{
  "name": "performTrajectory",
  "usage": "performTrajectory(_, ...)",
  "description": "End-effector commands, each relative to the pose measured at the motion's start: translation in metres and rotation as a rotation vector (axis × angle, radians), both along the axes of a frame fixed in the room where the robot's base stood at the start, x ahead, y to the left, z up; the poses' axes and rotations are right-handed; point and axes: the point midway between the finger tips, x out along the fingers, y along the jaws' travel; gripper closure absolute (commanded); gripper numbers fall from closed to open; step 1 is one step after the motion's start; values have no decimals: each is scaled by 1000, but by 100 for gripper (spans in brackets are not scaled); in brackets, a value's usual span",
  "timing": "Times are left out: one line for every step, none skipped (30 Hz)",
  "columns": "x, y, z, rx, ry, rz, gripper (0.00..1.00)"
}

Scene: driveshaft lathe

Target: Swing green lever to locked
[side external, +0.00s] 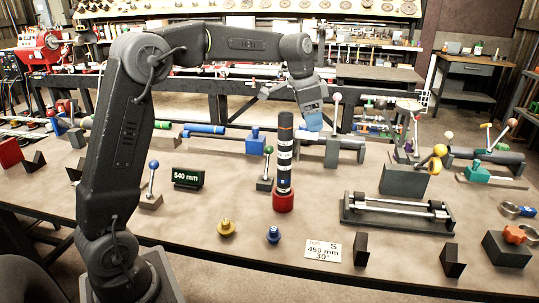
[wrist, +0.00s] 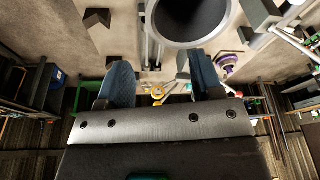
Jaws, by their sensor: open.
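A lever with a green ball knob (side external: 268,150) stands roughly upright on a small dark base, just left of the tall black shaft (side external: 285,160). The shaft stands upright in a red round base (side external: 284,201). My gripper (side external: 315,122) hangs right of the shaft's top and above the table, apart from the green lever. In the wrist view my gripper (wrist: 162,84) is open, with its two blue fingers spread and nothing held between them. A dark round end (wrist: 190,18) fills the top of that view. I cannot make out the green lever there.
A blue-knobbed lever (side external: 153,166) and a 540 mm display (side external: 188,178) stand to the left. A white-knobbed lever (side external: 336,98) stands close right of my gripper. A grey cradle with rods (side external: 397,216) and a job card (side external: 322,247) lie front right. Table between small parts is clear.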

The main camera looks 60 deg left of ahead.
Motion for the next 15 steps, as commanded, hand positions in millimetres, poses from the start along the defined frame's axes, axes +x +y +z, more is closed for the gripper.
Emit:
performTrajectory(17,17,-13,-10,19,-7,40)
performTrajectory(24,26,-19,-16,29,-7,40)
performTrajectory(33,41,-27,-26,44,1,40)
performTrajectory(38,54,-33,-34,56,17,40)
performTrajectory(42,68,-38,-43,72,43,40)
performTrajectory(44,89,-45,-58,94,91,40)
performTrajectory(44,107,-50,-71,115,145,40)
performTrajectory(41,126,-54,-86,138,208,40)
performTrajectory(36,152,-59,-105,170,304,40)
performTrajectory(30,169,-61,-118,192,376,40)
performTrajectory(25,183,-62,-131,213,442,40)
performTrajectory(18,198,-64,-143,237,516,40)
performTrajectory(14,207,-65,-149,250,561,40)
performTrajectory(10,214,-65,-155,262,597,40)
performTrajectory(7,221,-66,-160,274,633,40)
